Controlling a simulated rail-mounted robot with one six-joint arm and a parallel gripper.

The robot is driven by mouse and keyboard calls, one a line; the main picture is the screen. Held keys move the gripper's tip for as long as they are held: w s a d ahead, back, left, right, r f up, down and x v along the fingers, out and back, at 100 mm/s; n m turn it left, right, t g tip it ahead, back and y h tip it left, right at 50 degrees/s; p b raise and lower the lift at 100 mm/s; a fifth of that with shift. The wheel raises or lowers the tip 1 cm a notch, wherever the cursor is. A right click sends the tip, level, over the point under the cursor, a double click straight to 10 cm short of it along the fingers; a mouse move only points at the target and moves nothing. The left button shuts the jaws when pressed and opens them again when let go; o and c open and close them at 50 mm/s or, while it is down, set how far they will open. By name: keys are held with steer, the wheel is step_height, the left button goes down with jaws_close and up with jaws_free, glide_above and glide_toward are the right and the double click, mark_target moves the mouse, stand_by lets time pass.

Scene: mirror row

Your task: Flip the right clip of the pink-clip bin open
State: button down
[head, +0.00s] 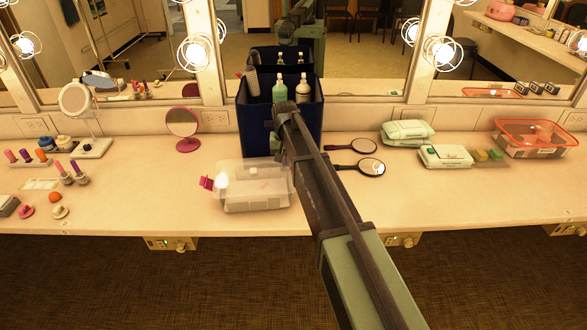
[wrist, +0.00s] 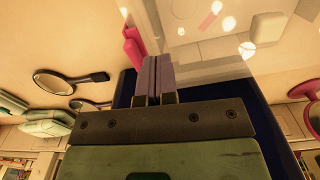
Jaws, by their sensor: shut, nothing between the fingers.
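The clear bin (head: 258,202) with a translucent lid sits on the counter, left of my arm. Its left pink clip (head: 207,183) sticks outward from the bin's left end. The right pink clip is hidden behind my arm in the head view. In the wrist view, which is turned about, the right clip (wrist: 132,46) shows at the edge of the bin (wrist: 205,50). My gripper (wrist: 155,62) is shut and empty, its fingertips right beside this clip. I cannot tell whether they touch it, or whether the clip is open or shut.
A navy caddy (head: 257,130) with bottles stands just behind the bin. Hand mirrors (head: 352,146) and wipe packs (head: 445,156) lie to the right. A round pink mirror (head: 183,125) stands to the left. The counter in front of the wipes is clear.

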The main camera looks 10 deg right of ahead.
mark_target(287, 173)
steer(key=shift+f+b, duration=1.6)
steer(key=shift+f, duration=0.1)
steer(key=shift+d, duration=0.15)
steer(key=d+f+b, duration=0.1)
steer(key=d, duration=0.6)
steer(key=shift+s+f, duration=0.2)
steer(key=shift+s, duration=0.15)
steer(key=shift+d, duration=0.1)
stand_by(0.3)
step_height(287, 173, up, 6)
steer(key=p, duration=0.5)
steer(key=shift+a+p, duration=0.4)
steer(key=shift+a, duration=0.05)
